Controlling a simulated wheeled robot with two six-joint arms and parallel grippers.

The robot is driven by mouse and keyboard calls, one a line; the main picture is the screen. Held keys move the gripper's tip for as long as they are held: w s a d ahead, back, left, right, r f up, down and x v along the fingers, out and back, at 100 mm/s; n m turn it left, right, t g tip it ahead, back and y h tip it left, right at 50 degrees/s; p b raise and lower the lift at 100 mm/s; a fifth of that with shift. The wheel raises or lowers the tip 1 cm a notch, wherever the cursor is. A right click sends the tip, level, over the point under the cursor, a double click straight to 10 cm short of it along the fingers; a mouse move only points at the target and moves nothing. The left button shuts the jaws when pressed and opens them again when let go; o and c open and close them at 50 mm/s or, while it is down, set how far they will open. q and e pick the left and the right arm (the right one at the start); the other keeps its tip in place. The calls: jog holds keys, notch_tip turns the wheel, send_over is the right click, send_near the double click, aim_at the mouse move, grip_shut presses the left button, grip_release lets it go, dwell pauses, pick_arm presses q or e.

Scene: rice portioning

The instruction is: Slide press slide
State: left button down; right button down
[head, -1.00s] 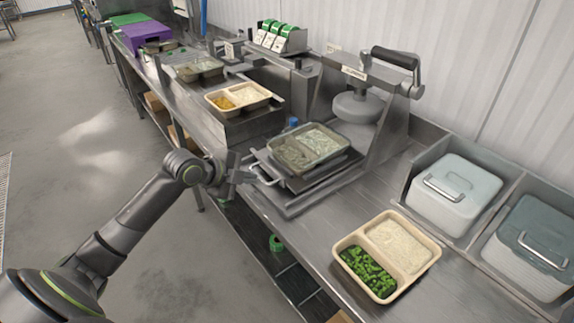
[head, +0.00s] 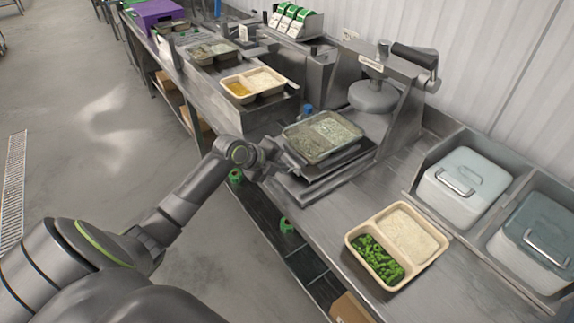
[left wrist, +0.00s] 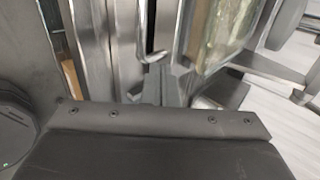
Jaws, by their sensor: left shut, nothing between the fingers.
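A sealing press stands on the steel counter, with a black lever handle (head: 415,61) raised and a round press head (head: 372,97). Its slide (head: 335,163) is out toward the counter's front edge, in front of the press head. A two-compartment tray (head: 322,136) with a clear greenish cover sits on the slide. My left gripper (head: 290,163) is shut and empty at the front of the slide; whether it touches is unclear. In the left wrist view the slide handle (left wrist: 153,58) and the blurred tray (left wrist: 222,35) show. My right gripper is out of view.
A tray of rice and green vegetables (head: 398,246) stands right of the press, before two lidded containers (head: 465,185). A tray of rice and yellow food (head: 252,84) stands on the raised station to the left. The floor in front is clear.

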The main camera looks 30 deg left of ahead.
pick_arm(q)
jog(key=shift+x, duration=1.3)
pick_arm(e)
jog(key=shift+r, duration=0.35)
